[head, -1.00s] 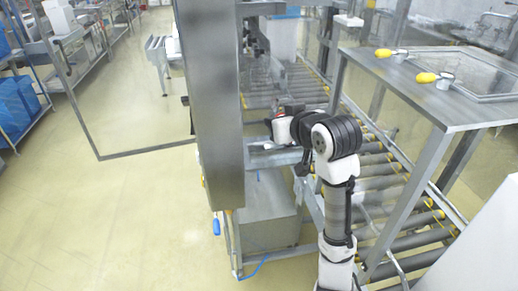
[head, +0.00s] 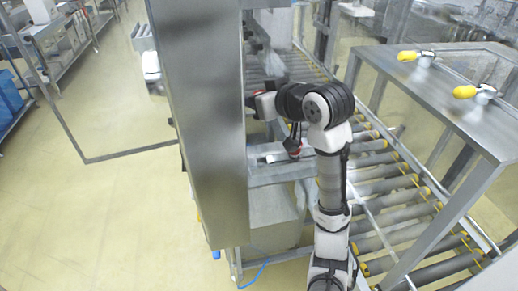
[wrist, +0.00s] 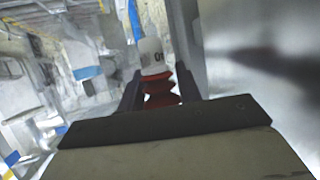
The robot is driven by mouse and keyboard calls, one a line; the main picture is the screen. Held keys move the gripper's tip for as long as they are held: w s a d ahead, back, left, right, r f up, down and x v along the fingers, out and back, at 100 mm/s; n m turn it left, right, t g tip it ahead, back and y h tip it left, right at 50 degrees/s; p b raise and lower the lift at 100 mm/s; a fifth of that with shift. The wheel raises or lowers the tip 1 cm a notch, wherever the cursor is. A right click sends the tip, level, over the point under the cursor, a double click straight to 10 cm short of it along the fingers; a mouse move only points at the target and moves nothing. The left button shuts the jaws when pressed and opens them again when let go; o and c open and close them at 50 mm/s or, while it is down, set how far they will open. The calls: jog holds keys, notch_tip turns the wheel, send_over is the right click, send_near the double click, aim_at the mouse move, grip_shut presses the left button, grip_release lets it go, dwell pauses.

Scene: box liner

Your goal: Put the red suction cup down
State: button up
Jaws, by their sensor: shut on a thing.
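The red suction cup (wrist: 160,92) shows in the wrist view between the two dark fingers of my gripper (wrist: 160,88). The gripper is shut on it. A white fitting (wrist: 152,57) with dark markings and a blue hose (wrist: 135,20) sit at the cup's far end.
A tall steel column (head: 200,110) stands just left of my arm. A roller conveyor (head: 390,185) runs below and to the right. A steel-framed table with yellow-handled clamps (head: 465,92) is at the right. Open floor (head: 90,210) lies at the left.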

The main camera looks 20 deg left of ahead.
aim_at(259, 158)
notch_tip(259, 158, down, 15)
jog(key=shift+f+p, duration=0.15)
jog(key=shift+p, duration=0.9)
jog(key=o, duration=1)
jog(key=b+v, duration=0.3)
jog(key=v, duration=0.9)
jog(key=shift+b, duration=0.4)
